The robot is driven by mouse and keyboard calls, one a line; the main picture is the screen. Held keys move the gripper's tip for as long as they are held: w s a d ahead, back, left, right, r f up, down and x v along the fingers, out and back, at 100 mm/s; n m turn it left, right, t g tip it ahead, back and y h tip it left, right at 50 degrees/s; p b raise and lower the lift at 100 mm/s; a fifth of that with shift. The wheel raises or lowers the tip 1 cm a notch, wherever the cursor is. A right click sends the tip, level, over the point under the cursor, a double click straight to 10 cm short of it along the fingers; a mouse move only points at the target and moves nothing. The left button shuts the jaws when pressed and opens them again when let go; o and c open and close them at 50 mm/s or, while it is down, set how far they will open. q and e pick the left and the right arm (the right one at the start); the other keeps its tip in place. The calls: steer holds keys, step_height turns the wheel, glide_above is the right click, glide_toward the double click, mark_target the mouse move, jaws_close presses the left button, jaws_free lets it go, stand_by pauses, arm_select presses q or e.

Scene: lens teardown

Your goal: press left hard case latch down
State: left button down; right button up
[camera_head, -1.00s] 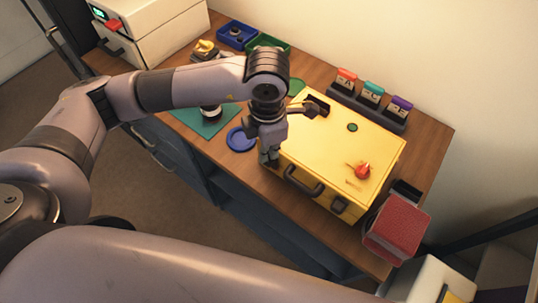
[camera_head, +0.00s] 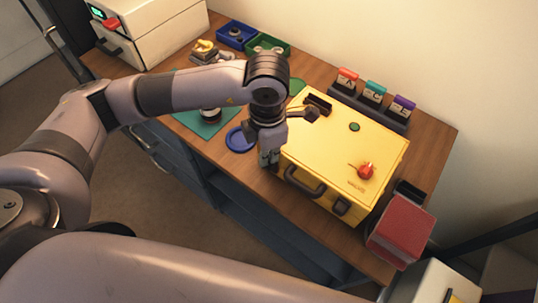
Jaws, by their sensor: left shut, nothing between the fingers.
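The yellow hard case (camera_head: 330,150) lies closed on the wooden table. A dark handle (camera_head: 304,184) is on its front side, with a dark latch (camera_head: 341,206) to the right of the handle. My left gripper (camera_head: 268,163) is shut and empty, pointing down at the front left corner of the case. It covers the place left of the handle, so the left latch is hidden. I cannot tell whether the fingertips touch it. My right gripper is out of view.
A red knob (camera_head: 366,171) and a dark bracket (camera_head: 318,104) are on the lid. A blue dish (camera_head: 240,139) lies left of the case. A rack of lettered blocks (camera_head: 369,101) stands behind it, and a red box (camera_head: 402,232) at the right.

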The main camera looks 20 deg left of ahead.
arm_select(q)
steer(key=shift+r, duration=0.1)
step_height(320, 180, up, 7)
steer(key=p, duration=0.3)
stand_by(0.7)
stand_by(0.3)
